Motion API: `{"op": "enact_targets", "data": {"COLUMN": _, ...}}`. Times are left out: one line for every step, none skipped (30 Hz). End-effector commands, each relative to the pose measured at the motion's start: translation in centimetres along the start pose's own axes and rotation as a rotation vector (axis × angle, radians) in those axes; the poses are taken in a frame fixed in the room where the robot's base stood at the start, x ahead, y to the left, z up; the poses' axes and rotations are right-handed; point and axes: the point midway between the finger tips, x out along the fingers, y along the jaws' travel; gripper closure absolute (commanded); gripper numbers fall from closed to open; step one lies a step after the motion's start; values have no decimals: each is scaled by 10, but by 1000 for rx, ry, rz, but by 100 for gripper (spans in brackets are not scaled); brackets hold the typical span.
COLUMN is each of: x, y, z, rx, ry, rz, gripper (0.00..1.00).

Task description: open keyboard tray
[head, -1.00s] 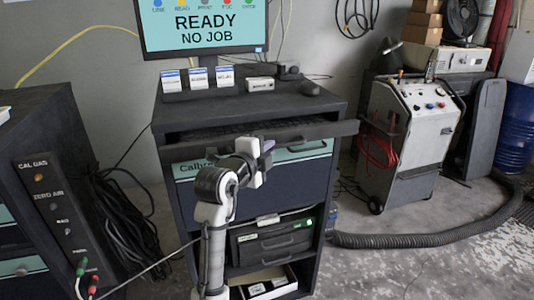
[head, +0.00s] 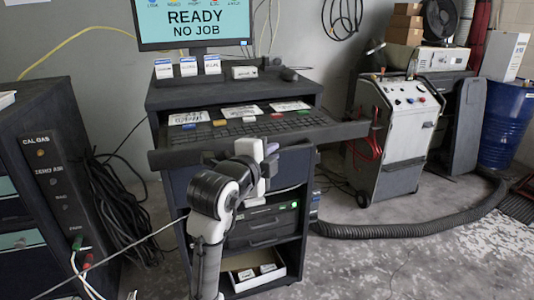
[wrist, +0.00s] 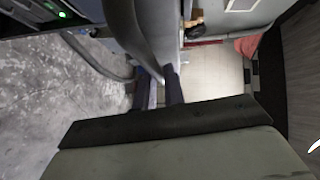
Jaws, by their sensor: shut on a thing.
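The dark keyboard tray (head: 185,158) is slid out from the cabinet under its top shelf. A black keyboard (head: 262,130) lies on it, with several white cards (head: 240,111) and small coloured pieces behind the keys. My gripper (head: 270,151) is at the middle of the tray's front edge, shut on the tray's handle. The handle itself is mostly hidden by my gripper in the head view. In the wrist view a grey curved bar (wrist: 140,35) runs down toward the fingers; the exact contact is hard to make out.
A monitor (head: 194,22) and small boxes stand on the dark cabinet (head: 168,97). A lower shelf holds an open box (head: 262,276). A dark gas cabinet (head: 40,110) with cables stands left. A grey wheeled machine (head: 395,145) and a hose (head: 400,228) are right.

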Motion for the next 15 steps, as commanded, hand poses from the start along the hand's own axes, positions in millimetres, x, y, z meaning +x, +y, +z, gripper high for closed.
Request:
{"op": "enact_targets", "data": {"x": -2, "y": 1, "z": -1, "rx": 1, "ry": -1, "rz": -1, "gripper": 100}}
{"op": "enact_targets", "data": {"x": -3, "y": 1, "z": -2, "rx": 1, "ry": -1, "rz": -1, "gripper": 100}}
{"op": "enact_targets", "data": {"x": -4, "y": 1, "z": -3, "rx": 1, "ry": -1, "rz": -1, "gripper": 100}}
{"op": "enact_targets", "data": {"x": -4, "y": 1, "z": -4, "rx": 1, "ry": -1, "rz": -1, "gripper": 100}}
{"op": "enact_targets", "data": {"x": -5, "y": 1, "z": -4, "rx": 1, "ry": -1, "rz": -1, "gripper": 100}}
{"op": "enact_targets", "data": {"x": -6, "y": 1, "z": -5, "rx": 1, "ry": -1, "rz": -1, "gripper": 100}}
{"op": "enact_targets", "data": {"x": -6, "y": 1, "z": -5, "rx": 1, "ry": -1, "rz": -1, "gripper": 100}}
{"op": "enact_targets", "data": {"x": -6, "y": 1, "z": -5, "rx": 1, "ry": -1, "rz": -1, "gripper": 100}}
{"op": "enact_targets", "data": {"x": -6, "y": 1, "z": -6, "rx": 1, "ry": -1, "rz": -1, "gripper": 100}}
{"op": "enact_targets", "data": {"x": -6, "y": 1, "z": -6, "rx": 1, "ry": -1, "rz": -1, "gripper": 100}}
{"op": "enact_targets", "data": {"x": -6, "y": 1, "z": -6, "rx": 1, "ry": -1, "rz": -1, "gripper": 100}}
{"op": "enact_targets", "data": {"x": -6, "y": 1, "z": -6, "rx": 0, "ry": -1, "rz": -1, "gripper": 100}}
{"op": "enact_targets", "data": {"x": -6, "y": 1, "z": -6, "rx": 0, "ry": -1, "rz": -1, "gripper": 100}}
{"op": "enact_targets", "data": {"x": -6, "y": 1, "z": -6, "rx": 0, "ry": -1, "rz": -1, "gripper": 100}}
{"op": "enact_targets", "data": {"x": -6, "y": 1, "z": -6, "rx": 0, "ry": -1, "rz": -1, "gripper": 100}}
